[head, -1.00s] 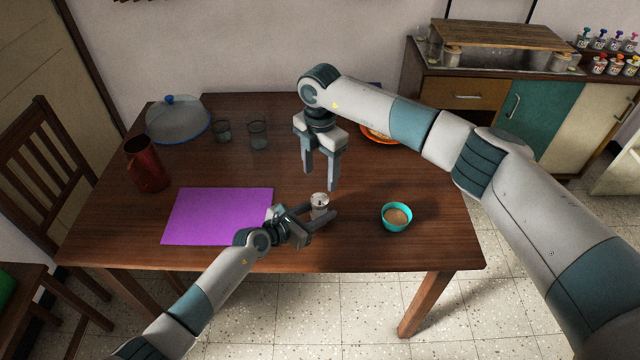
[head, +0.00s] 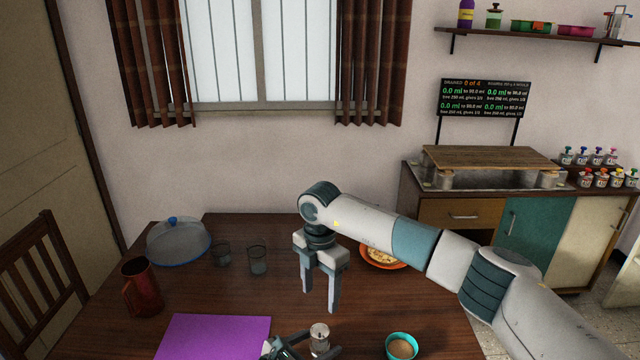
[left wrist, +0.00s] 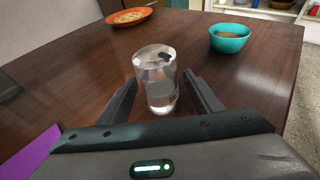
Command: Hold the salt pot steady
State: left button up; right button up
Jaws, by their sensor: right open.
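The salt pot, a small clear glass pot with a shiny metal top (head: 319,333), stands upright on the table near its front edge; it also shows in the left wrist view (left wrist: 157,82). My left gripper (head: 316,347) is low at the pot, partly cut off by the bottom of the head view. In the left wrist view its two fingers (left wrist: 160,78) stand on either side of the pot, with a gap visible at least on the right side. My right gripper (head: 320,298) points down, open and empty, above the table behind the pot.
A teal bowl with brown contents (head: 401,346) stands right of the pot. A purple mat (head: 213,338) lies left. Behind are an orange plate (head: 372,262), two glasses (head: 257,261), a glass dome (head: 178,240) and a red jug (head: 140,288). A readout board (head: 484,99) stands above the cabinet.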

pick_arm(q)
jog(key=shift+s+a, duration=0.1)
jog(key=v, duration=1.1)
jog(key=shift+s+a+r, duration=0.1)
jog(key=shift+s+a, duration=0.15)
jog(key=shift+s, duration=0.15)
